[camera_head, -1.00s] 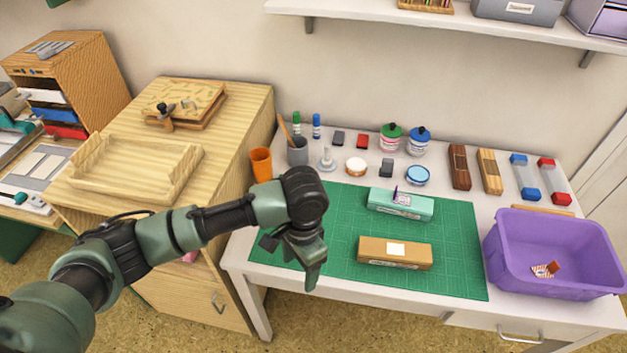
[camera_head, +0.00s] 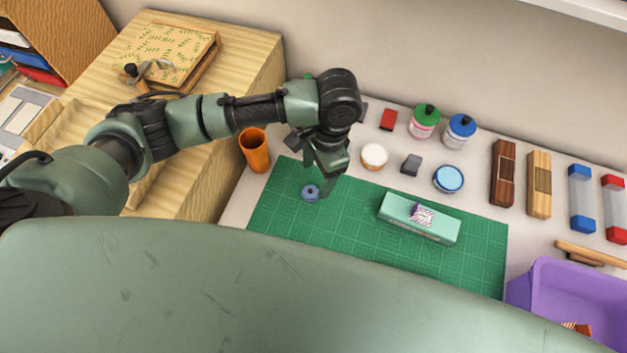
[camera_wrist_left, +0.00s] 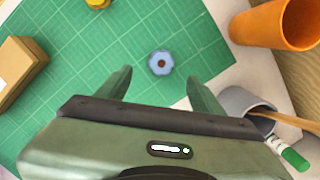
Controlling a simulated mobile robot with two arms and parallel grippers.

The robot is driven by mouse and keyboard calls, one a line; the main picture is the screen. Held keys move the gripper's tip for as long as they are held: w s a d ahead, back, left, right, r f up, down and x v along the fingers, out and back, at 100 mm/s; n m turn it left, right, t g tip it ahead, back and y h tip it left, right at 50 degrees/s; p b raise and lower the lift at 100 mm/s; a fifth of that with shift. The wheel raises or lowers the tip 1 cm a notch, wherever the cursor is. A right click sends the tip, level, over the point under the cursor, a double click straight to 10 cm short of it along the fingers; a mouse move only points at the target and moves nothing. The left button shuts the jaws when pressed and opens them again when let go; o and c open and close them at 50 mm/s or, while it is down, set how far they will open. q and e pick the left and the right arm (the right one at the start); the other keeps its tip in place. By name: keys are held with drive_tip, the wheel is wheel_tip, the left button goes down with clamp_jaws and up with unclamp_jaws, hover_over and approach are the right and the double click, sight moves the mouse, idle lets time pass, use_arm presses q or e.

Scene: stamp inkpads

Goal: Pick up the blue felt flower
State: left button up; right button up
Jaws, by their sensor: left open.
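The blue felt flower (camera_head: 310,192) lies flat on the green cutting mat (camera_head: 275,225), near the mat's upper left corner. It has a dark centre. In the left wrist view the flower (camera_wrist_left: 161,63) is small and light blue, just beyond and between my two spread fingers. My left gripper (camera_head: 322,175) is open and empty, pointing down above the mat beside the flower. In the left wrist view my left gripper (camera_wrist_left: 158,88) shows both fingertips apart. My right gripper is not in view.
An orange cup (camera_head: 255,150) stands just left of the mat. A grey cup (camera_wrist_left: 245,103) with a brush is close to my fingers. A teal box (camera_head: 418,219) lies on the mat. A purple bin (camera_head: 545,290) stands at the right.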

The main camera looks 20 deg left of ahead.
sight(311, 191)
use_arm(q)
drive_tip(key=f, duration=0.3)
drive_tip(key=a+f, duration=0.1)
drive_tip(key=f, duration=0.1)
drive_tip(key=shift+s+f+p, duration=0.25)
drive_tip(key=shift+s+p, duration=0.05)
drive_tip(key=shift+p, duration=0.1)
drive_tip(key=shift+f, duration=0.4)
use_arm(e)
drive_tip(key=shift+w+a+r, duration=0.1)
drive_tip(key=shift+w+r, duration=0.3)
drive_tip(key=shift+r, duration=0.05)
use_arm(q)
drive_tip(key=shift+c, duration=0.4)
drive_tip(key=c, duration=1.3)
drive_tip(key=shift+c, duration=0.2)
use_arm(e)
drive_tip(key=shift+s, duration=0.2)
